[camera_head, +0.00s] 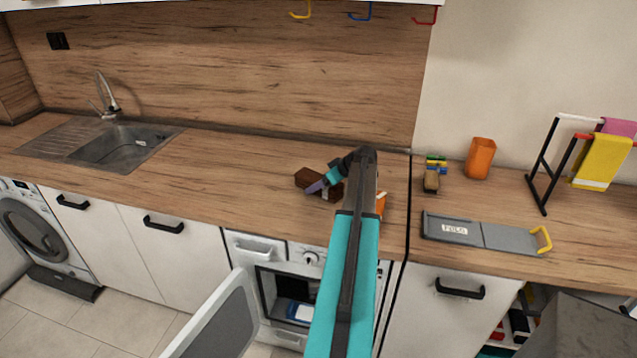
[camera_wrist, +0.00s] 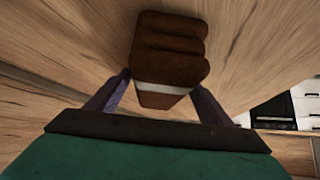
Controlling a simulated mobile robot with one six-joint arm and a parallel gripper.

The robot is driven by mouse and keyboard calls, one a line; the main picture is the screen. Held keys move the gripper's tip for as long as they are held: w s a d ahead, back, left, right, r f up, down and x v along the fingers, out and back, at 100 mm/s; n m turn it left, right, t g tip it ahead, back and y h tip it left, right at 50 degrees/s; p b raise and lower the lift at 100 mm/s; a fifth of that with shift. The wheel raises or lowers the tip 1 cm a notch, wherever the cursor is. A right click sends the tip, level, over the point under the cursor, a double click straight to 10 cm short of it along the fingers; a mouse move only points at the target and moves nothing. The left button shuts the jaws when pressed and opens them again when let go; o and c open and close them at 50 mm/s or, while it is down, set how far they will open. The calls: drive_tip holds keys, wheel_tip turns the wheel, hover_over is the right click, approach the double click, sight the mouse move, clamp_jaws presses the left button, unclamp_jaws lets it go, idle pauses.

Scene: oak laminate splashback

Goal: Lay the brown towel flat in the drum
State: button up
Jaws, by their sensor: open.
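The brown towel (camera_head: 308,178) lies folded on the wooden counter, partly hidden by my gripper. In the wrist view the brown towel (camera_wrist: 168,45) shows thick folds and a white band near its close end. My gripper (camera_head: 322,187) is at the towel. In the wrist view the purple fingers of my gripper (camera_wrist: 160,85) are open, one on each side of the towel's banded end; I cannot tell whether they touch it. A washing machine (camera_head: 32,235) with a round door stands at the far left; its door looks shut and its drum interior is not visible.
An open grey door (camera_head: 218,322) swings out from a white appliance under the counter, with a blue-and-white item inside. An orange item (camera_head: 381,203) is half hidden behind my arm. A sink (camera_head: 120,145), orange cup (camera_head: 481,157), grey board (camera_head: 485,234) and towel rack (camera_head: 548,165) stand along the counter.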

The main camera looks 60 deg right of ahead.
drive_tip(key=shift+w+f, duration=0.3)
idle(0.4)
drive_tip(key=c, duration=1.3)
drive_tip(key=shift+r, duration=0.15)
drive_tip(key=shift+c, duration=0.2)
drive_tip(key=shift+r+b, duration=0.95)
drive_tip(key=shift+r, duration=0.4)
drive_tip(key=shift+s+a+r, duration=0.1)
drive_tip(key=shift+r, duration=0.1)
drive_tip(key=s+a+b, duration=0.1)
drive_tip(key=s+a, duration=0.2)
drive_tip(key=a, duration=0.1)
drive_tip(key=s+a+r+b, duration=0.1)
drive_tip(key=s+a+b, duration=0.1)
drive_tip(key=s+a, duration=0.1)
drive_tip(key=s+a+b, duration=0.2)
drive_tip(key=s+a, duration=0.1)
drive_tip(key=a, duration=0.2)
drive_tip(key=shift+s+a+r, duration=0.25)
drive_tip(key=shift+s+r, duration=0.05)
